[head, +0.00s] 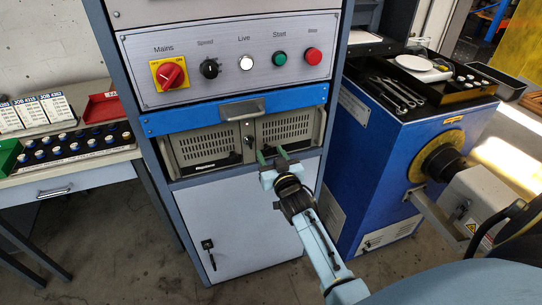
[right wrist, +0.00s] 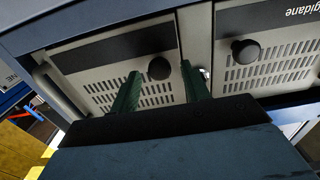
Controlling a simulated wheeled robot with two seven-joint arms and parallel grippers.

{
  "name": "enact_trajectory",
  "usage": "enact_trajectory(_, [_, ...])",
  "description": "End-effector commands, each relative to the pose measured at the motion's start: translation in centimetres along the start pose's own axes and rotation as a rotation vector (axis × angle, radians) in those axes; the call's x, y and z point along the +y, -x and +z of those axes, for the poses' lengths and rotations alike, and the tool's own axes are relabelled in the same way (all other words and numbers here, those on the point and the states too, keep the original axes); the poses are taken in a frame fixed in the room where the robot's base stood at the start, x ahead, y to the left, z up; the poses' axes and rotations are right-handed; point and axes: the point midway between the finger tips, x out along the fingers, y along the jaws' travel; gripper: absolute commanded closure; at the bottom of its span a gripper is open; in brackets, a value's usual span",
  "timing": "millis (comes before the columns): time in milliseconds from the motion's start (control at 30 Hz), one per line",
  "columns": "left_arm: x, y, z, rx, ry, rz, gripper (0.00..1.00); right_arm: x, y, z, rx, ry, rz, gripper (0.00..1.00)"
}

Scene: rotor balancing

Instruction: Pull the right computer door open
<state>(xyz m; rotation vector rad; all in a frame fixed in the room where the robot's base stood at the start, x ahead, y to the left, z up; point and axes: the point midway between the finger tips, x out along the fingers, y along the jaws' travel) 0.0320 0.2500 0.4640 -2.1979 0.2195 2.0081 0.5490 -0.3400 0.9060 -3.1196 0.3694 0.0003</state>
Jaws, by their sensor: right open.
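The computer is a beige cabinet with two vented doors, set under a blue drawer front in the rack. Its right door (head: 292,126) looks closed beside the left door (head: 205,147). My right gripper (head: 271,154) is open in front of the right door's lower inner part. In the right wrist view the picture is turned over, so the right door (right wrist: 95,62) is on the left. Its round black knob (right wrist: 159,68) appears between the two green fingertips of my right gripper (right wrist: 160,70); I cannot tell whether they touch it. My left gripper is not in view.
The blue drawer front (head: 180,121) with a handle is just above the doors. A control panel (head: 230,66) with switches is higher. A grey cupboard door (head: 238,225) is below. A blue machine cabinet (head: 375,160) with tools on top stands right; a workbench (head: 85,179) stands left.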

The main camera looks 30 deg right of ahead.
Motion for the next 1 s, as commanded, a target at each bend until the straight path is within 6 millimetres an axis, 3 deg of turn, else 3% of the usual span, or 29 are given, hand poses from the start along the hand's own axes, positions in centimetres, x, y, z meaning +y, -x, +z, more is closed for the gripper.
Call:
enact_trajectory(300, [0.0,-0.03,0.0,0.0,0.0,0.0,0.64,0.01,-0.32,-0.02,0.0,0.0,0.0,0.54])
enact_trajectory(667, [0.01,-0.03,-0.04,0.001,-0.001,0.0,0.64,-0.01,-0.29,0.0,0.0,0.0,0.0,1.0])
enact_trajectory(1000, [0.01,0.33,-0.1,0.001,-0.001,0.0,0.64,0.17,0.02,-0.02,-0.002,0.003,-0.015,1.0])
